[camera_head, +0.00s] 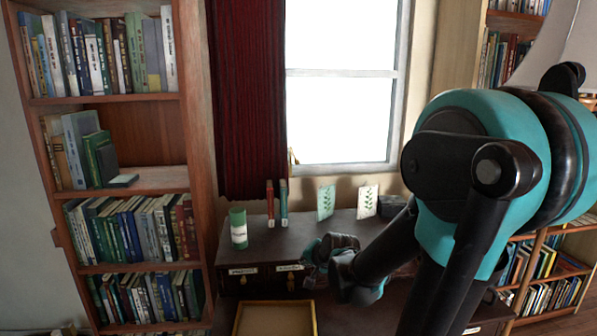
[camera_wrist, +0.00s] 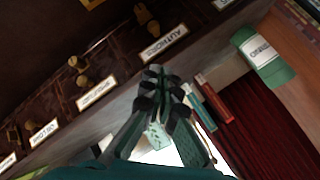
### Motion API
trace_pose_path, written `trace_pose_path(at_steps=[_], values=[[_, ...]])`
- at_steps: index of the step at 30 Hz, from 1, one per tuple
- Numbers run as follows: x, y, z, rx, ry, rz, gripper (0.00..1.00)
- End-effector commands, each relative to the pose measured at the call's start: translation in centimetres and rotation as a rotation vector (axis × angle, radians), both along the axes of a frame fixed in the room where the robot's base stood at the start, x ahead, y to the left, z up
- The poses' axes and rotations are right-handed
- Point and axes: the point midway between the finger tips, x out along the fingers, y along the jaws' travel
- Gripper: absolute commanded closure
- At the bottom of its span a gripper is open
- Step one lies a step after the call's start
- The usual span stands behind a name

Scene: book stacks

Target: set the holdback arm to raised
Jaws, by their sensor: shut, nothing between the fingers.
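A small brass-coloured piece (camera_head: 293,157), which looks like the holdback arm, is at the lower left corner of the window, beside the dark red curtain (camera_head: 247,100). It is too small to tell how it is set. The curtain hangs straight down left of the window. My gripper (camera_head: 314,251) is low in front of the drawer cabinet, below and in front of the brass piece and apart from it. In the wrist view my gripper (camera_wrist: 163,80) is shut and empty, and the curtain (camera_wrist: 262,125) is at lower right; I cannot make out the brass piece there.
A dark cabinet (camera_head: 257,232) with labelled drawers bears a green cylinder (camera_head: 238,229), two upright books (camera_head: 277,203) and two leaf cards (camera_head: 326,201). A yellow-rimmed tray (camera_head: 236,318) is in front. A bookcase (camera_head: 197,150) stands left. My arm covers the right side.

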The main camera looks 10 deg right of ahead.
Motion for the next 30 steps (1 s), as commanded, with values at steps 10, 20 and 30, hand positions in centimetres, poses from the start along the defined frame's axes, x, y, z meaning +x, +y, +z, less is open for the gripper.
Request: trace_pose_path(at_steps=[10, 20, 30], values=[[13.5, 2.0, 8.0, 0.735, -0.237, -0.385, 1.00], [22.1, -0.1, 12.8, 1.504, -0.388, -0.641, 1.00], [25.0, -2.6, 13.5, 1.936, -0.454, -0.726, 1.00]])
